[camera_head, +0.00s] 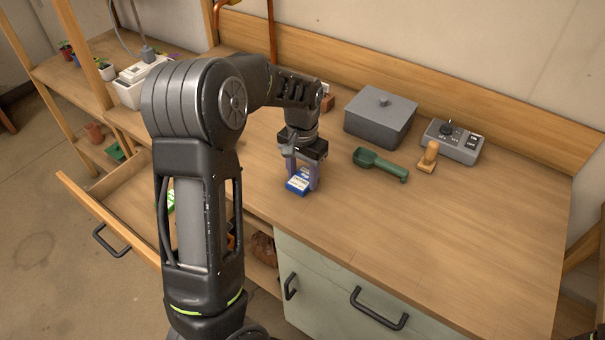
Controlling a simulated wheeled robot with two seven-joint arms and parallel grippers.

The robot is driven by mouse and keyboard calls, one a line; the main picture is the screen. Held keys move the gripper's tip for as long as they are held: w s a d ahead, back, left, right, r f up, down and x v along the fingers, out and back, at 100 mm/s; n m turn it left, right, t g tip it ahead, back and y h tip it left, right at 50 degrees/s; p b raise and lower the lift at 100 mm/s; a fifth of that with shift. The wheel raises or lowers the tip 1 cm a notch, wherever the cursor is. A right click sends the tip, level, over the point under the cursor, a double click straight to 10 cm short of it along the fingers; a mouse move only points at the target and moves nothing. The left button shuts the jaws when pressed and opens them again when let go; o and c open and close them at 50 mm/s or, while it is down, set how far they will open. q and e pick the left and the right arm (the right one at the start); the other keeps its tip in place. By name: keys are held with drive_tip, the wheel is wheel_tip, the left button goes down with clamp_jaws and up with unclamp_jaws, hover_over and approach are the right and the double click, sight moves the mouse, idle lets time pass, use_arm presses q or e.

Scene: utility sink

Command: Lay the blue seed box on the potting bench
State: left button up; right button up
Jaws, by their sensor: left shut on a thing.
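The small blue seed box (298,182), with a white label, is between the fingers of my left gripper (301,175). The gripper points down and is shut on the box. The box is over the wooden potting bench (420,230), near its front edge; I cannot tell whether it touches the top. My left arm comes up from below and hides part of the bench and the open drawer. My right gripper is not in view.
A grey lidded box (380,117), a green scoop (380,164), a wooden-handled stamp (428,157) and a grey control box (452,142) stand behind on the right. An open drawer (125,205) sticks out at the left. The bench's right front is clear.

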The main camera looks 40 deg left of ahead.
sight(303, 179)
use_arm(q)
drive_tip(key=o, duration=1.3)
wheel_tip(303, 179, up, 12)
drive_tip(key=shift+r, duration=0.15)
